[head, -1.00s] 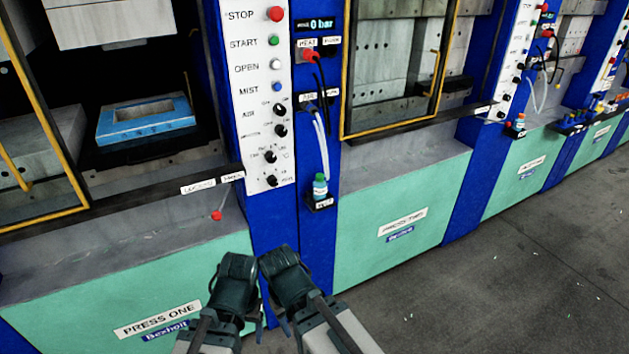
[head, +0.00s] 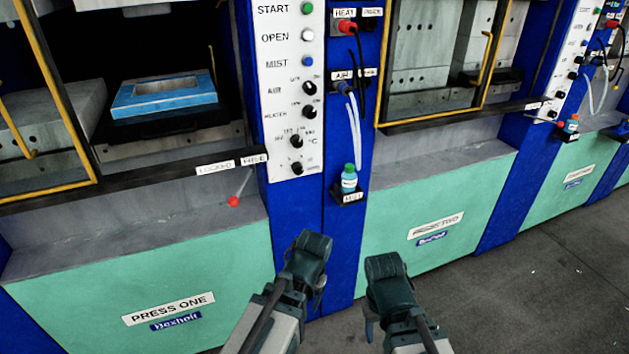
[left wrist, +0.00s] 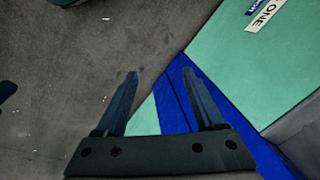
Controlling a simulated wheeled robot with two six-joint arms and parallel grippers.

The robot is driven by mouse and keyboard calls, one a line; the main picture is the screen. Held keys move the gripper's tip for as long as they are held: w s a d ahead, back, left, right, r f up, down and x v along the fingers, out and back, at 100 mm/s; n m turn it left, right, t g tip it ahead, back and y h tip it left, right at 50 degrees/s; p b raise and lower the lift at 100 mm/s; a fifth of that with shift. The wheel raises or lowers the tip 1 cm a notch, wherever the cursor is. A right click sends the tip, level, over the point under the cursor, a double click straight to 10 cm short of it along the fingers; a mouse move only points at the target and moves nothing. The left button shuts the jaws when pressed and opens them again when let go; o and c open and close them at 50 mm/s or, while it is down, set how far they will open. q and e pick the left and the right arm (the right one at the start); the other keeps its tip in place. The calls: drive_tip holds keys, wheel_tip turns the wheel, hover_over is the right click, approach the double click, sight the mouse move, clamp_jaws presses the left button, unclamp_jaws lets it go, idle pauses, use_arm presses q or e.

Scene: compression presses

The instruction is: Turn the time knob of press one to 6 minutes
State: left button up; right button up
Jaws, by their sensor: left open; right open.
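Press one (head: 130,270) stands at the left in the head view, with its name on the green front. Its white control panel (head: 283,100) carries a column of dark knobs. The lowest knob, the time knob (head: 297,168), is unobstructed; its exact setting is too small to read. My left gripper (head: 318,285) is below the panel, in front of the blue post, apart from the knob. In the left wrist view its two fingers (left wrist: 160,75) are spread with nothing between them. My right gripper (head: 370,325) is to its right, low before press two, open and touching no control.
A yellow-framed guard (head: 60,100) stands at press one's opening, with a blue mould (head: 165,95) inside. A red-tipped lever (head: 234,201) juts out left of the panel. A small bottle (head: 349,178) sits on a holder at the right. Grey floor (head: 540,290) is free at the right.

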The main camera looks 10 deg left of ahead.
use_arm(q)
drive_tip(key=w+a+f+m+t+y+b, duration=0.2)
drive_tip(key=w+a+f+m+b, duration=0.1)
drive_tip(key=w+a+b, duration=0.15)
drive_tip(key=m+t+y, duration=0.6)
drive_tip(key=m+t, duration=0.6)
drive_tip(key=m, duration=1.1)
approach(299, 172)
drive_tip(key=x, duration=0.9)
drive_tip(key=shift+w, duration=0.15)
clamp_jaws()
